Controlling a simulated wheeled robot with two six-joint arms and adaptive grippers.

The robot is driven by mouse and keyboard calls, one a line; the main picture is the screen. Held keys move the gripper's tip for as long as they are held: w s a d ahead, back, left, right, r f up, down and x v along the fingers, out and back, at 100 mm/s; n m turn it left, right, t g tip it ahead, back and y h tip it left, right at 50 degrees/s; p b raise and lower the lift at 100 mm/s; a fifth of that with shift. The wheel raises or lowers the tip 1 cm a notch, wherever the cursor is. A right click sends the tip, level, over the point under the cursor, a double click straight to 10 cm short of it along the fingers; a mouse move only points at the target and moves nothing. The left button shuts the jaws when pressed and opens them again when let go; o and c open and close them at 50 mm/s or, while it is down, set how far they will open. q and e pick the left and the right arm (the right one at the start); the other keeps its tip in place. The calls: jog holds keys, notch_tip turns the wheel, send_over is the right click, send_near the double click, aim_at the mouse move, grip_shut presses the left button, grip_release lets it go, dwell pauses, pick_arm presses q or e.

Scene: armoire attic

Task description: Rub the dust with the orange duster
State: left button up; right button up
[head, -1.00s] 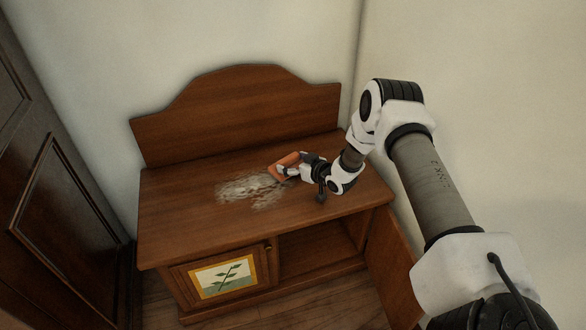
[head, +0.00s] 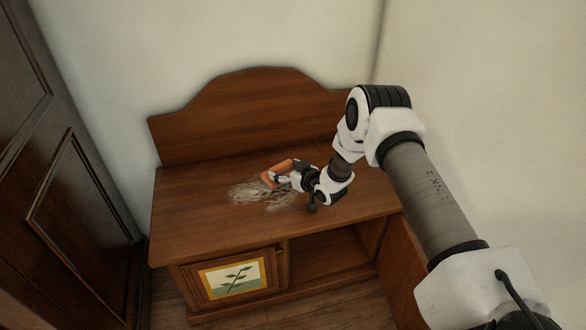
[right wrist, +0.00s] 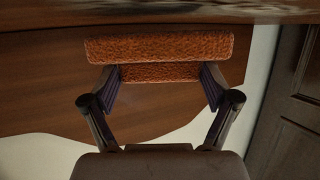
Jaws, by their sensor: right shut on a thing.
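The orange duster (head: 277,172) is on the wooden cabinet top, at the upper edge of the grey-white dust patch (head: 248,192). My right gripper (head: 284,180) is shut on it. In the right wrist view the duster (right wrist: 160,47) spans both fingers, with its bristly orange face in sight, and the dust (right wrist: 230,12) shows as a pale streak at the top edge. I cannot tell whether the duster touches the surface. The dust lies in smeared streaks below and left of the duster. My left gripper is not in view.
The cabinet (head: 190,215) has a raised curved back panel (head: 250,115) against the wall. Below, a door with a leaf picture (head: 233,278) is closed and the right compartment (head: 330,255) is open. A dark door (head: 60,180) stands at left.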

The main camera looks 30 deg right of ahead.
jog(key=shift+w+a+f+b, duration=0.15)
jog(key=shift+w+a, duration=0.3)
jog(key=shift+a, duration=1.1)
jog(key=shift+w+a+r+b, duration=0.1)
jog(key=shift+w+a+b, duration=0.25)
jog(key=shift+a, duration=1.15)
jog(key=shift+w+a+f+b, duration=0.1)
jog(key=shift+w+a, duration=0.4)
jog(key=shift+a, duration=1.05)
jog(key=shift+w+a+r+b, duration=0.1)
jog(key=shift+w+a, duration=0.25)
jog(key=shift+a, duration=0.8)
jog(key=shift+w+a+r+b, duration=0.1)
jog(key=shift+w+a, duration=0.3)
jog(key=shift+a, duration=0.75)
jog(key=shift+w+a+b, duration=0.1)
jog(key=shift+w+a, duration=0.25)
jog(key=shift+a, duration=0.8)
notch_tip(320, 180, up, 6)
jog(key=p, duration=0.4)
jog(key=shift+d+r+p, duration=0.1)
jog(key=shift+r+p, duration=0.05)
jog(key=shift+p, duration=0.15)
notch_tip(320, 180, up, 3)
jog(key=shift+f+p, duration=0.1)
jog(key=shift+p, duration=0.9)
